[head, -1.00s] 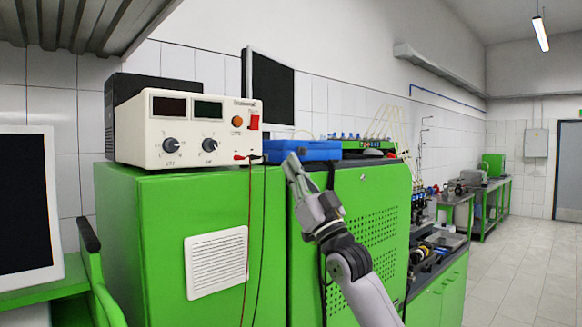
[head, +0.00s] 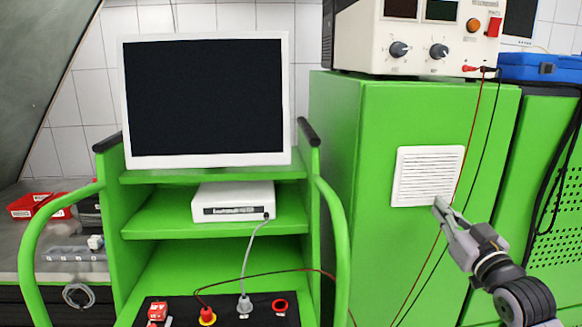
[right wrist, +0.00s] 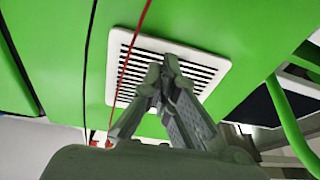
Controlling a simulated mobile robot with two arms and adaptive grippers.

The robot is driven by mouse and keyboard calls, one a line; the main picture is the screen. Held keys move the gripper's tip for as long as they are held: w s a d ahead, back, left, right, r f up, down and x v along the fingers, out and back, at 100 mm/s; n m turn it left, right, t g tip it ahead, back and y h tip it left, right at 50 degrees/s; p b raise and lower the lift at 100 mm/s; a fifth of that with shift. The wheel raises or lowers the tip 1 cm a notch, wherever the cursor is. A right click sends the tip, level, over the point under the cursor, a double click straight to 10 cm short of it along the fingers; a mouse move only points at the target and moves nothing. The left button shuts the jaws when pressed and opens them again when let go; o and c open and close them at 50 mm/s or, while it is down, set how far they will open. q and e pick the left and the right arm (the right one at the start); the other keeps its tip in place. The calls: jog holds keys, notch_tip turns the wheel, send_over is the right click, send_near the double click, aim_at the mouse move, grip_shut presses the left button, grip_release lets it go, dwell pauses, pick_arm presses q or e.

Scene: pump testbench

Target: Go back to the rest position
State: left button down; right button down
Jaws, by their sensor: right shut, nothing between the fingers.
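My right gripper (head: 442,207) is shut and empty, in front of the green cabinet (head: 375,120) near the lower right corner of its white vent grille (head: 428,175). In the right wrist view the closed fingers (right wrist: 163,72) overlap the vent grille (right wrist: 125,75); whether they touch it I cannot tell. My left gripper is not in any view.
A power supply (head: 415,45) stands on the cabinet, with red and black cables hanging down its front near my right gripper. A green trolley (head: 335,225) holds a monitor (head: 205,100), a white box (head: 233,203) and a socket panel. A blue case (head: 535,67) sits at the right.

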jog(key=s+a+f+g, duration=0.3)
jog(key=s+f, duration=0.2)
jog(key=f, duration=0.4)
jog(key=s+a+f+g+h, duration=0.1)
jog(key=s+a+f+g, duration=0.3)
jog(key=f, duration=0.6)
jog(key=s+a+f+g, duration=0.2)
jog(key=s+f, duration=0.4)
jog(key=f, duration=0.3)
jog(key=s+a+f+g+h, duration=0.1)
jog(key=s+f+g, duration=0.35)
jog(key=s, duration=0.65)
jog(key=s+a+f+g+h, duration=0.1)
jog(key=s+a+f+g, duration=0.15)
jog(key=s+f, duration=0.6)
jog(key=s+f+g, duration=0.1)
jog(key=s+f, duration=0.1)
jog(key=f, duration=1)
jog(key=s+f+g, duration=0.1)
jog(key=s+f, duration=0.2)
jog(key=f, duration=0.8)
jog(key=s+d+f, duration=0.2)
jog(key=s+f, duration=0.6)
jog(key=s+d+f+g, duration=0.1)
jog(key=s+f, duration=0.7)
jog(key=shift+s+d+f, duration=0.3)
jog(key=shift+s+d, duration=0.05)
